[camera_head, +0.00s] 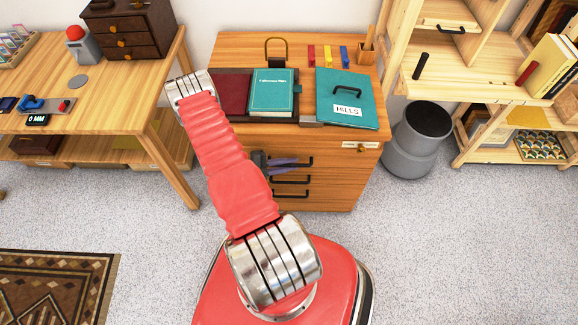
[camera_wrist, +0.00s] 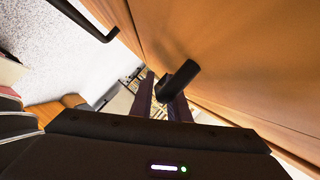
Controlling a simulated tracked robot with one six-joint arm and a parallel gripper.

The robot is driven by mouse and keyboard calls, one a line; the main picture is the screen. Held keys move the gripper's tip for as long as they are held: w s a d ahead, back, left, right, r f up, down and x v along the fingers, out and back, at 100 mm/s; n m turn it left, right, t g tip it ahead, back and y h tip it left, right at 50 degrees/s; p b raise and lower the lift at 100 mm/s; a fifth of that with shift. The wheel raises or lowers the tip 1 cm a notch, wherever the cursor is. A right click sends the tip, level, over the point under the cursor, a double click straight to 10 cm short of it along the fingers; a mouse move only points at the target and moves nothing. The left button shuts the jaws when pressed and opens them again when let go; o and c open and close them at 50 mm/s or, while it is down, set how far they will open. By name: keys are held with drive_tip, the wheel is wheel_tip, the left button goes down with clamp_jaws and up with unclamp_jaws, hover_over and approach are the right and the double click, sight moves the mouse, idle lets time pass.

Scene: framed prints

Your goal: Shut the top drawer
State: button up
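The wooden drawer cabinet (camera_head: 330,195) stands in the middle of the head view, with black bar handles one above another on its front. The uppermost visible handle (camera_head: 296,161) is close beside my gripper (camera_head: 284,164). How far the top drawer stands out cannot be told. My red arm hides the left part of the front. In the wrist view, my gripper's two dark fingers (camera_wrist: 161,104) are apart, with a gap between them. A black handle end (camera_wrist: 182,79) is just at the fingertips, against the wooden front (camera_wrist: 230,50); contact is unclear.
A teal book (camera_head: 272,92), a teal folder (camera_head: 345,90) and a padlock lie on the cabinet top. A grey bin (camera_head: 415,145) stands to its right, by wooden shelving. A desk (camera_head: 110,85) stands left. Another black handle (camera_wrist: 85,20) crosses the wrist view's upper left.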

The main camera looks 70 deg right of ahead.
drive_tip(key=shift+r, duration=0.15)
idle(0.6)
drive_tip(key=v, duration=1.3)
drive_tip(key=shift+w+a, duration=0.25)
drive_tip(key=shift+w, duration=0.1)
idle(0.4)
